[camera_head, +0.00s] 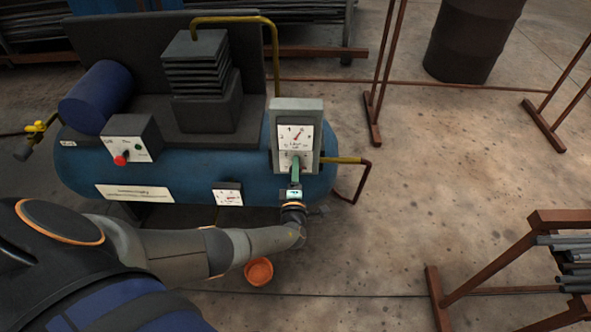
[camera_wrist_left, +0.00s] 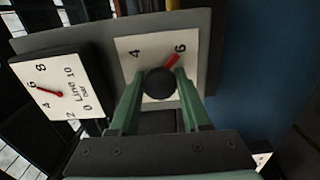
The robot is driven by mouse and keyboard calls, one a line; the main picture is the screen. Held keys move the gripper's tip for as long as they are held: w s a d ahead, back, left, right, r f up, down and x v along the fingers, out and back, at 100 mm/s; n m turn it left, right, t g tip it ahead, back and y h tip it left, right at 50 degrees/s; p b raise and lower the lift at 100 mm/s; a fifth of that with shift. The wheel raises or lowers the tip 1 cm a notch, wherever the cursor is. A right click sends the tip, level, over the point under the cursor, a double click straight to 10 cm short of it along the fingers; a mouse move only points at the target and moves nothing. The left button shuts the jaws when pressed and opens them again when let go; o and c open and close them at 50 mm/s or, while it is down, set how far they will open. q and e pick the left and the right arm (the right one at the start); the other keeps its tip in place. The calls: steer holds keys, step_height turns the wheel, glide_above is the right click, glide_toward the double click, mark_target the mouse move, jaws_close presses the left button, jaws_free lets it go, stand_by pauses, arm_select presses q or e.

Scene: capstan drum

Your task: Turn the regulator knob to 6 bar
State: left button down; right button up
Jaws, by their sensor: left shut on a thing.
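The regulator knob (camera_wrist_left: 160,84) is a round black knob on a white scale plate (camera_wrist_left: 130,50) with 4 and 6 printed on it. The line gauge (camera_wrist_left: 68,72) has a red needle near 6. My right gripper is out of view.
The panel stands on a blue compressor tank (camera_head: 205,178) with a control box (camera_head: 131,138), a blue motor (camera_head: 97,97) and a yellow pipe (camera_head: 343,160). An orange bowl (camera_head: 258,271) lies on the floor. A brown rack (camera_head: 480,270) stands at right; floor between is clear.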

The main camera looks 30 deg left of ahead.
arm_select(q)
steer(key=shift+c, duration=1.9)
jaws_free()
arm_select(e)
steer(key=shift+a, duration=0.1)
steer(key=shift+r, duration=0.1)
arm_select(q)
steer(key=shift+s+d, duration=0.15)
steer(key=shift+s, duration=0.1)
steer(key=p+v, duration=0.4)
steer(key=v, duration=0.8)
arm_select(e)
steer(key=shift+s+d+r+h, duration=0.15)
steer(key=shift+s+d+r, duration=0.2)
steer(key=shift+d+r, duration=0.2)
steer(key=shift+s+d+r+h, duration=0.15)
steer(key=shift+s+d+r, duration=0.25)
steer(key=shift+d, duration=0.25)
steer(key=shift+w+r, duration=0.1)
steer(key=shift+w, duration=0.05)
arm_select(q)
steer(key=shift+s, duration=0.15)
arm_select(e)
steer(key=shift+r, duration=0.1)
